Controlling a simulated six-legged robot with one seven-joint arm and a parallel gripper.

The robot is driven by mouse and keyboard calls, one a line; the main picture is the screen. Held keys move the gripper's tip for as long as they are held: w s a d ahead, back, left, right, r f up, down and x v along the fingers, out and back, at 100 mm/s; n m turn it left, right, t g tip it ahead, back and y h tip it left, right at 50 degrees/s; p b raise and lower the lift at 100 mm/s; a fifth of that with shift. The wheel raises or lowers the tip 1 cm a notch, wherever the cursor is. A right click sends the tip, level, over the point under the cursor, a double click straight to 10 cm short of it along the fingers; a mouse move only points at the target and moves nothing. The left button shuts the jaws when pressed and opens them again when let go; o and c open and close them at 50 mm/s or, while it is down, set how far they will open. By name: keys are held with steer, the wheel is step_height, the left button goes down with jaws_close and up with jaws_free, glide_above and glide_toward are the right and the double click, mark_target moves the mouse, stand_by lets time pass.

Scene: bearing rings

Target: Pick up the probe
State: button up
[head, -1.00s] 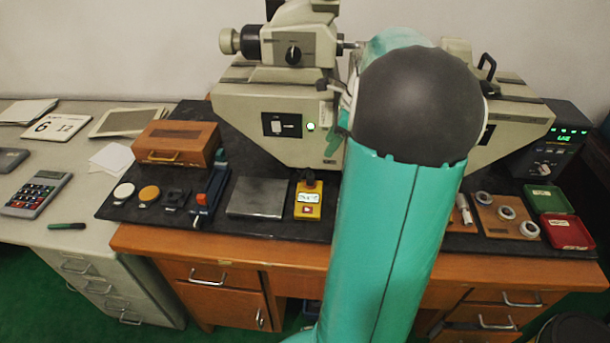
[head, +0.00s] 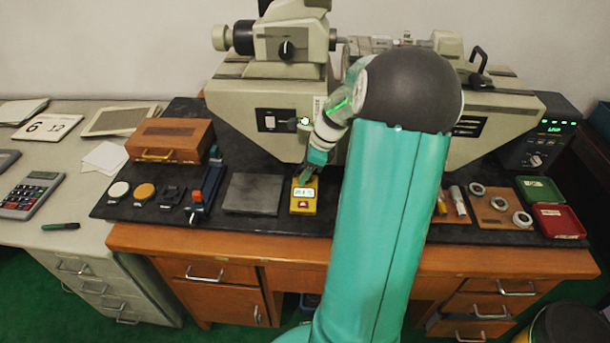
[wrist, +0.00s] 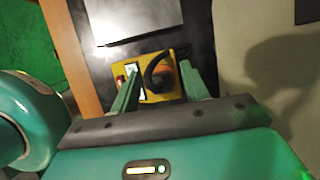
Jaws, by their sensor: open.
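A small yellow instrument (head: 303,208) with a lit display lies on the black mat, below the large machine. In the wrist view the yellow instrument (wrist: 143,97) sits between my fingers. A black curved piece (wrist: 153,72), seemingly the probe, stands on it beside an orange-brown part. My gripper (wrist: 158,88) is open, with one green finger on each side of the black piece; I cannot tell if they touch it. In the head view my gripper (head: 307,178) is over the instrument's back end and hides the probe.
A grey metal plate (head: 252,194) lies just left of the instrument. A blue tool (head: 207,188) and a wooden box (head: 172,139) are farther left. The large beige machine (head: 270,97) stands close behind. Rings on a wooden board (head: 497,203) and small trays are at right.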

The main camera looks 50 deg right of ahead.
jaws_close()
stand_by(0.3)
steer(key=shift+r, duration=0.5)
step_height(320, 180, up, 2)
steer(key=shift+r, duration=0.2)
steer(key=s+a+r, duration=0.2)
steer(key=a+r, duration=0.2)
steer(key=a, duration=0.2)
steer(key=s+a+r, duration=0.3)
steer(key=a+r, duration=0.2)
steer(key=a, duration=0.1)
steer(key=shift+s+a+r, duration=0.3)
steer(key=shift+a, duration=0.1)
